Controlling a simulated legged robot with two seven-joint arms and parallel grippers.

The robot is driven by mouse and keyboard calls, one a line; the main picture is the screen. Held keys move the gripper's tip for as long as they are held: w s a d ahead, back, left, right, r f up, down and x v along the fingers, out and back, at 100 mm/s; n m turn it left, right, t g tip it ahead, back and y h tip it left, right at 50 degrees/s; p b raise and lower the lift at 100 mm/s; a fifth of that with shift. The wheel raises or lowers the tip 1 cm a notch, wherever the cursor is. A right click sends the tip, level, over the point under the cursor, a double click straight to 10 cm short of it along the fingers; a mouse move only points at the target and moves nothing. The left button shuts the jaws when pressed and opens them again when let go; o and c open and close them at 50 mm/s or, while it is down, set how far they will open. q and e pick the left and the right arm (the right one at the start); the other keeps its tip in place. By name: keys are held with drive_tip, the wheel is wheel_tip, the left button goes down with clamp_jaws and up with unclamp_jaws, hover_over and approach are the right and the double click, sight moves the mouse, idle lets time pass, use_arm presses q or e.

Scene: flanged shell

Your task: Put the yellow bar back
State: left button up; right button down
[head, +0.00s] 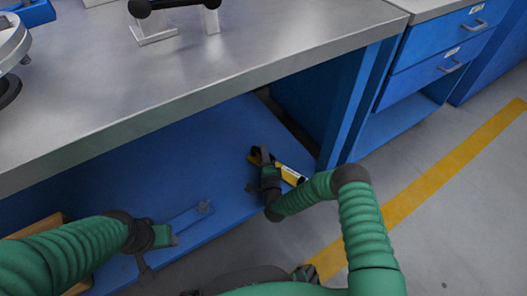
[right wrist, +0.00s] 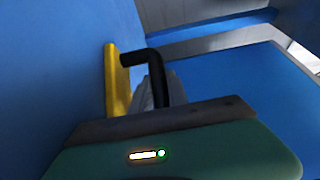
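The yellow bar (head: 291,174), with a pale label and dark ends, is at the lower blue shelf, near its right end. In the right wrist view the yellow bar (right wrist: 112,82) stands along the left side, beside a bent black finger. My right gripper (head: 258,170) is at the bar and covers part of it. The finger's tip appears to meet the bar's edge, but whether the fingers close around it is hidden. My left gripper (head: 160,250) is low over the shelf's front left, away from the bar; its finger opening is unclear.
The grey metal worktop (head: 200,65) overhangs the blue shelf (head: 215,135). A black bar (head: 180,4) rests on metal stands on the worktop, and a round metal part (head: 12,42) is at left. A blue drawer cabinet (head: 435,45) stands at right. A brown box edge (head: 40,228) is low left.

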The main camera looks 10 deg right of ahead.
drive_tip(key=c, duration=1.3)
unclamp_jaws()
drive_tip(key=shift+r, duration=0.1)
drive_tip(key=s+p, duration=0.2)
drive_tip(key=s, duration=0.2)
drive_tip(key=s+p, duration=0.2)
drive_tip(key=s, duration=0.1)
drive_tip(key=s+a+p, duration=0.1)
drive_tip(key=s+p, duration=0.1)
drive_tip(key=s, duration=0.2)
drive_tip(key=shift+s+p, duration=0.3)
drive_tip(key=shift+p, duration=0.05)
drive_tip(key=shift+s, duration=0.2)
wheel_tip(320, 180, up, 8)
drive_tip(key=w+a+f+n+g+y, duration=0.1)
drive_tip(key=w+a+n+g+y, duration=0.2)
drive_tip(key=n+g, duration=0.7)
drive_tip(key=s+d+r+n+g, duration=0.1)
drive_tip(key=s+d+r+n, duration=0.2)
drive_tip(key=s, duration=0.5)
drive_tip(key=s+d+r+n+g+h, duration=0.1)
drive_tip(key=s+d+r+n+g, duration=0.1)
drive_tip(key=s+r, duration=0.4)
drive_tip(key=s+d+r+n+g, duration=0.2)
drive_tip(key=s+d+r+n, duration=0.1)
drive_tip(key=s, duration=0.6)
drive_tip(key=shift+s+d+r+n+h, duration=0.4)
drive_tip(key=shift+d+r, duration=0.2)
drive_tip(key=shift+r, duration=0.15)
